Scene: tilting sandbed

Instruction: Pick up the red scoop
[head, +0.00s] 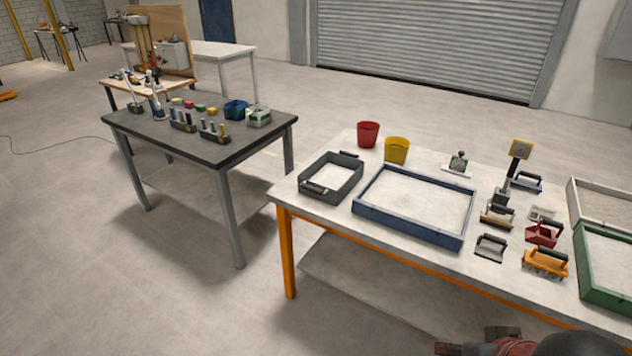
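The red scoop (543,234) lies on the right part of the white-topped table in the head view, with a black handle along its top. It sits just behind an orange tool and to the right of a small grey tool. Dark and reddish parts of my arm show at the bottom edge, in front of the table and well apart from the scoop. My gripper cannot be clearly made out among these cut-off parts, and I cannot tell whether it is open or shut.
Close around the scoop are an orange tool (545,262), a grey tool (491,247), a wooden-edged tool (497,216) and a standing gauge (514,165). A blue-framed tray (409,226) lies left, a green tray (600,289) right. A dark table (190,150) stands farther left.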

